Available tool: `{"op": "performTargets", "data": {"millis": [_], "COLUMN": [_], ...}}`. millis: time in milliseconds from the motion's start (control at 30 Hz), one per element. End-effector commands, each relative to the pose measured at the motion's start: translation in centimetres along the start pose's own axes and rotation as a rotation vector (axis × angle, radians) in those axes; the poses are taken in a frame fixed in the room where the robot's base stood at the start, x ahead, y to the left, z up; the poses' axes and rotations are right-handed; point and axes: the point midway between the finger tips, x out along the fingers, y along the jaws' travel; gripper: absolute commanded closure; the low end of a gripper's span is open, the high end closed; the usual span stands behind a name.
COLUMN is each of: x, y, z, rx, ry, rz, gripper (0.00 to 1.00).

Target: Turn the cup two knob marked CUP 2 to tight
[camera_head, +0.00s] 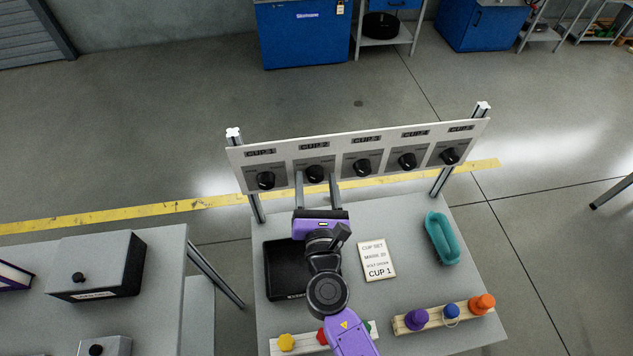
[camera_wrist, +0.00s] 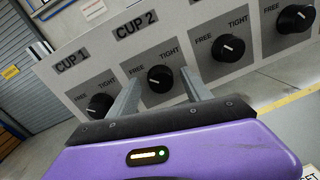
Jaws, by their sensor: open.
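The CUP 2 knob (camera_wrist: 159,79) is round and black, on a grey plate with FREE at its upper left and TIGHT at its upper right. A small pale mark shows on its face; its exact direction is hard to read. In the head view, this knob (camera_head: 315,174) is second from the left on the white panel (camera_head: 281,168). My gripper (camera_head: 316,179) is open, facing the panel, with one finger on each side of the knob. In the wrist view, my gripper (camera_wrist: 160,84) shows a gap between fingers and knob; contact is not visible.
The CUP 1 knob (camera_wrist: 99,105) and CUP 3 knob (camera_wrist: 231,47) flank it closely. On the table (camera_head: 400,215) are a black tray (camera_head: 282,286), a card reading CUP 1 (camera_head: 376,261), a teal oval object (camera_head: 442,238) and a wooden rack (camera_head: 440,317) of coloured pieces.

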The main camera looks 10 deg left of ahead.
Motion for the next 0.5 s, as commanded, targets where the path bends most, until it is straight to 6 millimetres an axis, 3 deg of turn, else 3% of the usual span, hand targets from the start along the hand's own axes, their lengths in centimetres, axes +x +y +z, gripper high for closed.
{"op": "performTargets", "data": {"millis": [133,433,500], "x": [-0.01,-0.04,-0.04], "y": [-0.02,-0.02,-0.03], "z": [0.0,0.01,0.01], "rx": [0.0,0.0,0.001], "ry": [0.0,0.0,0.0], "rz": [0.0,0.0,0.0], "gripper": [0.43,1.0,1.0]}}
